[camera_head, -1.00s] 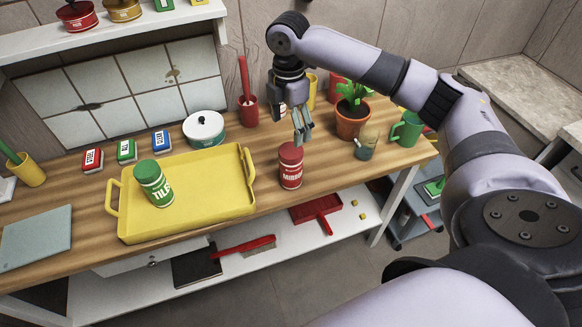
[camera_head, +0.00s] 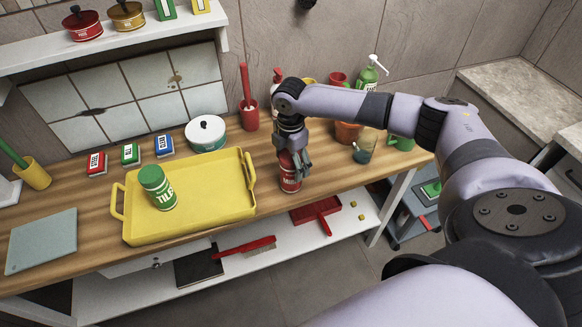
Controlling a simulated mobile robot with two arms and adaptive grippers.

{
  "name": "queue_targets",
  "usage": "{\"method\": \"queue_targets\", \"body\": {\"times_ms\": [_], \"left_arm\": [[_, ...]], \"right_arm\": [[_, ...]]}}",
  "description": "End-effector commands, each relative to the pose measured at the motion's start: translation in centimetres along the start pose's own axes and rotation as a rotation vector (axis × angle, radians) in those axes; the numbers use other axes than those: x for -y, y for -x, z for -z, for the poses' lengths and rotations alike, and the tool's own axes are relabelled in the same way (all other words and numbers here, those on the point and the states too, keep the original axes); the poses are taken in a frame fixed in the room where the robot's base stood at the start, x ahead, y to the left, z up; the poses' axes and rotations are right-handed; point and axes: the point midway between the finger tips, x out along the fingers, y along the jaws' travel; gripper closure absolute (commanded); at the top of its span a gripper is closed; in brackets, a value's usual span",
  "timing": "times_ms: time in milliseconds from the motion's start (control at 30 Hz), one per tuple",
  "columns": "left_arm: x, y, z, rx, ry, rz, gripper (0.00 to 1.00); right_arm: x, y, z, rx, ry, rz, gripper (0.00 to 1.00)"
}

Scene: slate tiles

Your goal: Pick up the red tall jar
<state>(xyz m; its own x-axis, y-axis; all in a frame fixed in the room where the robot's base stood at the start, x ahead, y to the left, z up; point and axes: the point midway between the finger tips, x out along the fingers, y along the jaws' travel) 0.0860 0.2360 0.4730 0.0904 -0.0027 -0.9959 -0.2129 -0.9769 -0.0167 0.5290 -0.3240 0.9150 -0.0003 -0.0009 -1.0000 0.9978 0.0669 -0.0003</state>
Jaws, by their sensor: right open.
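The red tall jar (camera_head: 290,183) with a white label stands upright on the wooden worktop, to the right of the yellow tray. My right gripper (camera_head: 294,168) is directly over it, pointing down, with its open fingers around the upper part of the jar. The fingers and wrist hide most of the jar's lid and upper body. I cannot tell whether the fingers touch it. My left gripper is not in view.
The yellow tray (camera_head: 228,211) holds a green-lidded jar (camera_head: 158,188). The worktop's front edge is close to the jar.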

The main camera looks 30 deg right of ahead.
Motion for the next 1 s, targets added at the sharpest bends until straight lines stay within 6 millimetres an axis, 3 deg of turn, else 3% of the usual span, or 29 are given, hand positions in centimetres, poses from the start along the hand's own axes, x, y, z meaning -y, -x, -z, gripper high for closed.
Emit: {"method": "queue_targets", "body": {"times_ms": [133,1000], "left_arm": [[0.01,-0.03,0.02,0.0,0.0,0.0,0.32],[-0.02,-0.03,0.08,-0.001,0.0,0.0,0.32]], "right_arm": [[0.0,-0.01,0.01,0.0,0.0,0.0,0.28],[-0.01,0.05,0.01,-0.001,0.0,0.0,0.86]]}}
